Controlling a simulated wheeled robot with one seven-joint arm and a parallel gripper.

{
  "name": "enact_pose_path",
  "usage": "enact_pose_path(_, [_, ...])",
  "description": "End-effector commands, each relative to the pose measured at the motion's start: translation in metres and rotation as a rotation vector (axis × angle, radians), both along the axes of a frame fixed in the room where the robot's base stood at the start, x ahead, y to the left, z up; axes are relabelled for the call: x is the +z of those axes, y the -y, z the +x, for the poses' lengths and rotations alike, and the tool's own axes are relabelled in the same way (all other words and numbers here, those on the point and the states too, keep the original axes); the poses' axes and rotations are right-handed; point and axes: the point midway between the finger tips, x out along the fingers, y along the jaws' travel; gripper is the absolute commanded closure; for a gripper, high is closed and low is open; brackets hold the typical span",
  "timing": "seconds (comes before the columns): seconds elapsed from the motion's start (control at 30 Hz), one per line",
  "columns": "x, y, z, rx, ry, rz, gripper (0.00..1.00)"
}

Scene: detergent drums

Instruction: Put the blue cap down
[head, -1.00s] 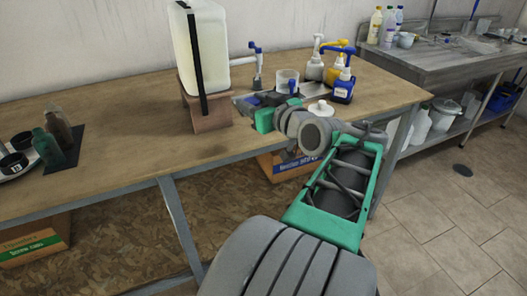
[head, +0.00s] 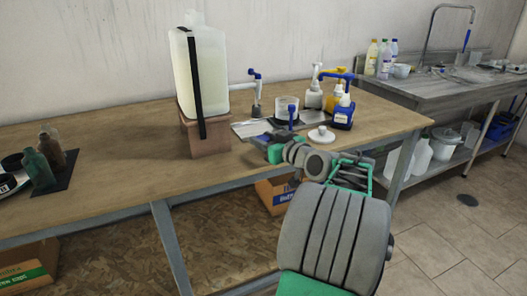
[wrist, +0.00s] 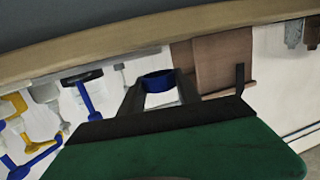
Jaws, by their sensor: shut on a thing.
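The blue cap (wrist: 157,83) is between the two dark fingertips of my gripper (wrist: 158,97) in the wrist view. It shows as a short blue ring, gripped at its sides. In the head view my gripper (head: 262,141) is at the front of the workbench, right of the wooden stand and in front of the grey tray (head: 246,129). The cap is small and partly hidden there among the fingers. I cannot tell whether it touches the surface below.
A translucent drum (head: 213,75) stands on a wooden stand (head: 203,137) left of my gripper. Bare workbench (head: 115,150) lies further left.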

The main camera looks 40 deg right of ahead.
Motion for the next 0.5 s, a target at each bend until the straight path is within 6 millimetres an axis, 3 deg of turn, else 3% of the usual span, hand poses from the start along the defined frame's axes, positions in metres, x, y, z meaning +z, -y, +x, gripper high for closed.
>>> enact_pose_path(0.13, [-0.030, 0.001, 0.001, -0.001, -0.003, 0.004, 0.97])
enact_pose_path(0.5, [-0.037, 0.001, 0.001, 0.000, -0.001, 0.001, 0.97])
